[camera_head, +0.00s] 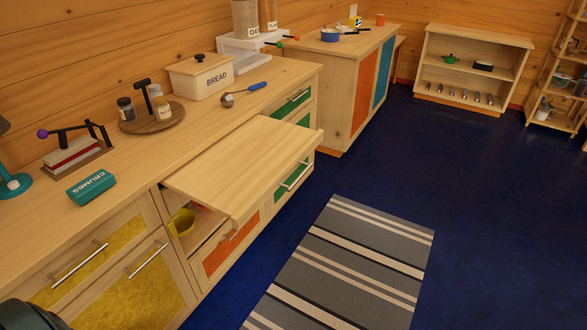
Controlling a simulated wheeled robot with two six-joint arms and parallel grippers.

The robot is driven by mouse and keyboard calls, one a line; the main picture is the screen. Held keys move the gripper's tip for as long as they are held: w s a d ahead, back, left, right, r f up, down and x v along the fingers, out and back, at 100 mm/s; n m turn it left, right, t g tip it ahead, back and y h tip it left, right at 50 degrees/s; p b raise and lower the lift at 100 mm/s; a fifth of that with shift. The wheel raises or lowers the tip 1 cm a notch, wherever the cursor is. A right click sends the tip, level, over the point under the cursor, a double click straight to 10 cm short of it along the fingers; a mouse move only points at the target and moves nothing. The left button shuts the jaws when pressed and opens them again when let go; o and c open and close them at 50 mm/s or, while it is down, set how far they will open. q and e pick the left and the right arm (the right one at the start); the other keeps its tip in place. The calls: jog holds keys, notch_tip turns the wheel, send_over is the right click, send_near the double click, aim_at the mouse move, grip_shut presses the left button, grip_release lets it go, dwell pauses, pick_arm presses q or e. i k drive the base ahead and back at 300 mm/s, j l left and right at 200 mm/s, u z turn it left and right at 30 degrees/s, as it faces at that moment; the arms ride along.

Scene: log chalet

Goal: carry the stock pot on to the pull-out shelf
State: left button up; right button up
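The pull-out shelf (245,165) is a bare pale wooden board. It sticks out from the counter front over the floor, with nothing on it. I cannot tell which vessel is the stock pot. A blue pot (330,35) stands on the far counter unit, and a small green lidded pot (451,59) stands in the open shelf unit at the back. A yellow vessel (183,222) shows partly in the opening under the pull-out shelf, the rest hidden.
The counter (125,165) holds a bread box (202,78), a ladle (243,94), a round board (152,118) with jars, and a teal crumbs box (91,188). A striped rug (345,265) lies beside the counter. The blue floor (470,190) is clear to the right.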

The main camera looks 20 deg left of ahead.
aim_at(245, 152)
jog(key=z, duration=2.15)
jog(key=i+j+z, duration=0.15)
jog(key=j+z, duration=0.15)
jog(key=j, duration=0.2)
jog(key=i+j+z, duration=0.1)
jog(key=j+z, duration=0.25)
jog(key=j, duration=0.2)
jog(key=j+z, duration=0.3)
jog(key=j, duration=0.25)
